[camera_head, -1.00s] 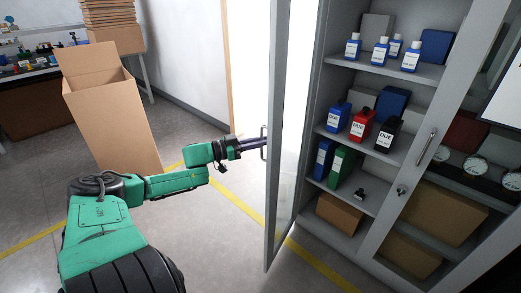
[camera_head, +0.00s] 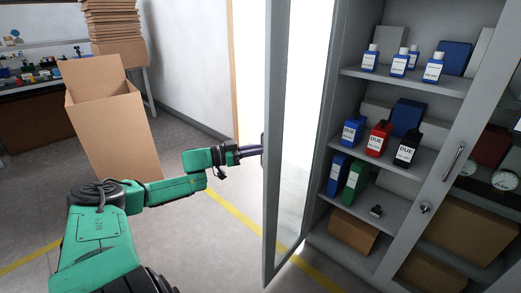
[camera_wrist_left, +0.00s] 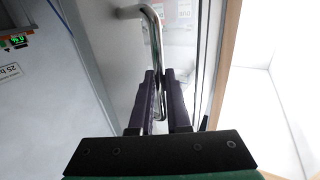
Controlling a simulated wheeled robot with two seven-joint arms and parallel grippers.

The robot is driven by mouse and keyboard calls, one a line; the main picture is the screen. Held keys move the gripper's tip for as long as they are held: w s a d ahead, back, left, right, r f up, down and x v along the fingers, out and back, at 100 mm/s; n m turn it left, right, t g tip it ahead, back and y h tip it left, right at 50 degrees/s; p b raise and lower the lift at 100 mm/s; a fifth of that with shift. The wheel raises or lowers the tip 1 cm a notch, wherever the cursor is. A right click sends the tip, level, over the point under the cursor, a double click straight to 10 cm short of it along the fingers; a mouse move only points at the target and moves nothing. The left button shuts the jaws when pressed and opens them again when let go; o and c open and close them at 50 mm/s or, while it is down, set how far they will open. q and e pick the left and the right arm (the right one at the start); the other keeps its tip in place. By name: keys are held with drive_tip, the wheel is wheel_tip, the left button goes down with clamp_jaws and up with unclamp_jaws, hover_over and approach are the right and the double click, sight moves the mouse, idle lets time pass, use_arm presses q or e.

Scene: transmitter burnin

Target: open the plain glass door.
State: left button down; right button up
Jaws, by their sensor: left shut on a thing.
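The plain glass door (camera_head: 270,200) has a grey frame and stands swung out from the left side of the grey cabinet. I see it nearly edge-on in the head view, with its glass pane (camera_head: 302,165) facing the shelves. My left gripper (camera_head: 256,151) reaches the door's outer face from the left. In the left wrist view, its dark fingers (camera_wrist_left: 161,98) are closed around the silver bar handle (camera_wrist_left: 153,30). My right gripper is not in view.
The open shelves hold blue bottles (camera_head: 399,63), colored DUE containers (camera_head: 378,138) and a cardboard carton (camera_head: 352,231). The cabinet's right door has its own handle (camera_head: 453,163) and is shut. An open cardboard box (camera_head: 120,135) stands on the floor at left. Floor between box and door is clear.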

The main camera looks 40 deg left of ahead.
use_arm(q)
drive_tip(key=shift+r, duration=0.15)
drive_tip(key=c, duration=1)
unclamp_jaws()
drive_tip(key=shift+w, duration=0.1)
drive_tip(key=shift+o, duration=0.6)
drive_tip(key=shift+w+d, duration=0.1)
drive_tip(key=p+v, duration=0.8)
drive_tip(key=v, duration=0.6)
drive_tip(key=shift+s+p, duration=0.25)
drive_tip(key=shift+p, duration=0.1)
